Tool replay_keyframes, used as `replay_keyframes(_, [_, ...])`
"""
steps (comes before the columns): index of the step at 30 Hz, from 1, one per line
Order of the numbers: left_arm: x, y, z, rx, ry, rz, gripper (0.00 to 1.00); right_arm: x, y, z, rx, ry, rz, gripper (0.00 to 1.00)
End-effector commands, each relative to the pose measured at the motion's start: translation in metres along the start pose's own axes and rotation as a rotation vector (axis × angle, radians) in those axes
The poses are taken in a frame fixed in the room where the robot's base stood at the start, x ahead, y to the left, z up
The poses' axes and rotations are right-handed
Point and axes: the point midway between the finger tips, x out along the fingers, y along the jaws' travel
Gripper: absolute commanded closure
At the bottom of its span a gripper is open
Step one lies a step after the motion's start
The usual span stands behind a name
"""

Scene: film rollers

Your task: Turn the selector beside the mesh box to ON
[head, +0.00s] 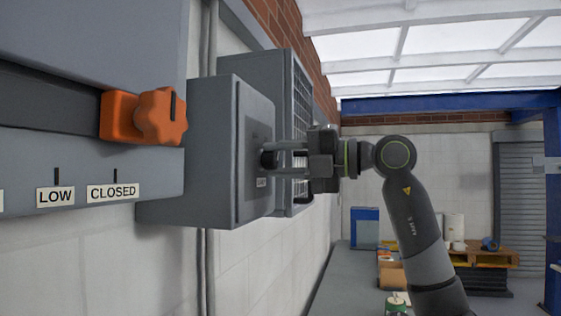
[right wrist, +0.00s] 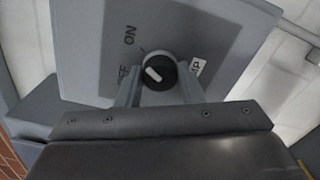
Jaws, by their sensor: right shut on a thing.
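The selector is a round black knob with a white pointer mark (right wrist: 158,73) on the face of a grey box (head: 190,150). In the head view the knob (head: 268,159) shows small at my right fingertips. My right gripper (right wrist: 160,90) is shut on the knob, one finger on each side. The white mark lies on the left of the knob's face, toward the partly covered OFF label (right wrist: 125,74). The ON label (right wrist: 130,34) is above left, a partly hidden label ending in IP (right wrist: 197,67) to the right. The mesh box (head: 301,120) stands just behind. My left gripper is not in view.
An orange star-shaped knob (head: 160,117) sits on a nearer grey panel at left, above the LOW (head: 55,196) and CLOSED (head: 112,191) labels. A bench (head: 345,285) with a blue bin (head: 365,228) and other goods is farther back. Space right of the boxes is open.

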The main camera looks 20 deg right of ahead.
Motion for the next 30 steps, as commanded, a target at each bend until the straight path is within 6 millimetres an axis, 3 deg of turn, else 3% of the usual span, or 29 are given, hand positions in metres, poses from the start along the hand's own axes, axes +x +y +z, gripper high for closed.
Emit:
replay_keyframes(15, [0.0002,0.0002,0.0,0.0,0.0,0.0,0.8,-0.0003,0.001,0.001,0.02,-0.004,0.002,0.89])
replay_keyframes(16, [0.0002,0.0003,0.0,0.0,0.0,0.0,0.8,-0.0004,0.001,0.001,0.02,-0.004,0.002,0.64])
replay_keyframes(20, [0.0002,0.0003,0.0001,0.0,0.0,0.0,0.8,-0.0003,0.0007,0.0008,0.02,-0.003,0.001,0.47])
replay_keyframes(30, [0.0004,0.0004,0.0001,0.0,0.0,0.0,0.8,-0.0001,0.0002,0.0003,0.019,-0.001,0.0,0.45])
